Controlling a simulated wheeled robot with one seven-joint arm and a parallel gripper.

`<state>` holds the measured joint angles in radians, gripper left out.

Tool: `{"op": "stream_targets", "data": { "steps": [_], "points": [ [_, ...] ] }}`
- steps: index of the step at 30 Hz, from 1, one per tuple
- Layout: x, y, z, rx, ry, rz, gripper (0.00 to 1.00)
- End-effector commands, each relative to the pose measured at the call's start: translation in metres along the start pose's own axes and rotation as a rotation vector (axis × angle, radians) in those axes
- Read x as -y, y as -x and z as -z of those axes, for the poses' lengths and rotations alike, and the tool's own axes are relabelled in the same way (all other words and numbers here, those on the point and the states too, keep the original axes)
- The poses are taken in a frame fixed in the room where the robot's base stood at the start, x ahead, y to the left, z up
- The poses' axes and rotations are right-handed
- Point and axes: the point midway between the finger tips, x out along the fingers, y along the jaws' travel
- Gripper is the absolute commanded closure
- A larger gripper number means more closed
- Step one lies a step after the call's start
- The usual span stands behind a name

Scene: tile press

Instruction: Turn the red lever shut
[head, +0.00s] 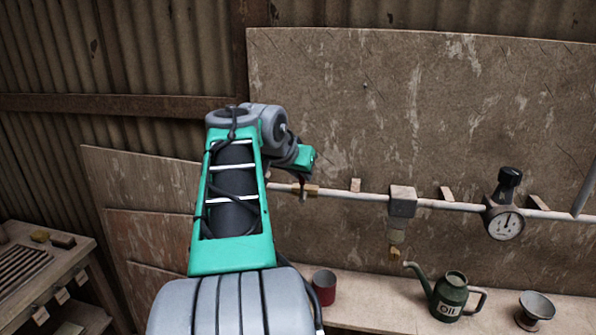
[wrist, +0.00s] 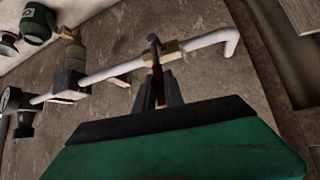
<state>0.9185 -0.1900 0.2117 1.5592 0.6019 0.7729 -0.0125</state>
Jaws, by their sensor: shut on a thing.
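The red lever (wrist: 158,86) shows in the wrist view as a narrow red strip between the fingers of my gripper (wrist: 160,90). My gripper is shut on it. The lever's upper end meets a brass valve (wrist: 167,49) on the white pipe (wrist: 205,40). In this view the lever points from the pipe towards my wrist, at an angle to the pipe's line. In the head view my arm hides the lever, and only part of the brass valve (head: 312,190) shows beside my wrist.
The pipe (head: 350,195) runs along a wall board to a grey block (head: 402,201) and a dial gauge (head: 505,224). Below stand a red cup (head: 324,288), a green oil can (head: 450,297) and a metal funnel (head: 535,308) on a shelf. A wooden bench (head: 75,250) stands at the left.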

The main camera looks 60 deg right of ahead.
Motion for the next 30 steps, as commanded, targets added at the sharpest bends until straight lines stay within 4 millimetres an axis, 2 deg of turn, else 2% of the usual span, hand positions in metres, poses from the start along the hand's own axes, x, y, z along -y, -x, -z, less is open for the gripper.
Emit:
{"op": "stream_targets", "data": {
  "steps": [8,9,16,25,30],
  "points": [
    [0.0,-0.004,-0.004,0.009,0.005,-0.003,1.0],
    [0.0,-0.004,-0.004,0.009,0.004,-0.003,0.84],
    [0.0,-0.002,-0.002,0.005,0.002,-0.002,0.65],
    [0.001,0.003,-0.001,0.0,0.001,0.0,0.65],
    [0.003,0.033,-0.001,-0.001,0.002,0.005,0.65]
  ]
}}
